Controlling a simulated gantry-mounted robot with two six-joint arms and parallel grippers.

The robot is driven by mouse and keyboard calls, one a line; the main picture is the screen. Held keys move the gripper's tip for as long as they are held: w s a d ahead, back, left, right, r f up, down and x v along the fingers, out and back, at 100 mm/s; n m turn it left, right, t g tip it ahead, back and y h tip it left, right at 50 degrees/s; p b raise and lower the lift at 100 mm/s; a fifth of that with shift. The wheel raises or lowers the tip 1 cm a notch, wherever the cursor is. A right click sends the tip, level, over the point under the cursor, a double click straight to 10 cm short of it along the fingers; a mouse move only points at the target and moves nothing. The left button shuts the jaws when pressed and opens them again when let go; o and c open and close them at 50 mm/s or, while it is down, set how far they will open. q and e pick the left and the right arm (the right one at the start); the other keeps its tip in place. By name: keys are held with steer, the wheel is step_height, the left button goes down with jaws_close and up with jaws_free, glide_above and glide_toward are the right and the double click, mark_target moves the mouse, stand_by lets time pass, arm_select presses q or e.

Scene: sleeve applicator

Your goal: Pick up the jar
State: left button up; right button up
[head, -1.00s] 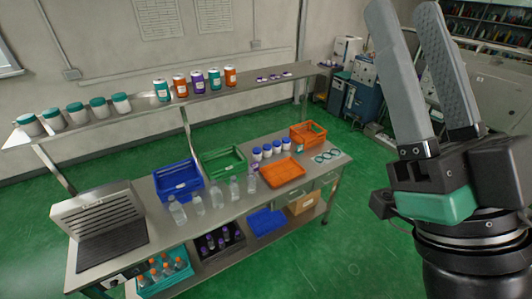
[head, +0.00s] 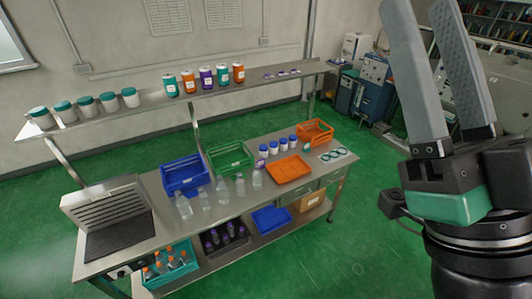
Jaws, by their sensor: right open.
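Several white jars with teal lids (head: 89,105) stand in a row at the left end of the upper shelf. Several smaller white jars with blue lids (head: 273,148) stand on the bench behind the orange tray. I cannot tell which one is the task's jar. My right gripper (head: 421,12) is large in the right foreground, fingers pointing up, open and empty. It is apart from all the jars. My left gripper is out of view.
The steel bench holds a blue crate (head: 184,179), a green crate (head: 231,158), an orange tray (head: 288,169), clear bottles (head: 222,190) and a slatted metal unit (head: 103,205). Several coloured cans (head: 206,79) stand on the upper shelf (head: 150,104). Green floor is clear right of the bench.

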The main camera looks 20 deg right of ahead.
stand_by(0.4)
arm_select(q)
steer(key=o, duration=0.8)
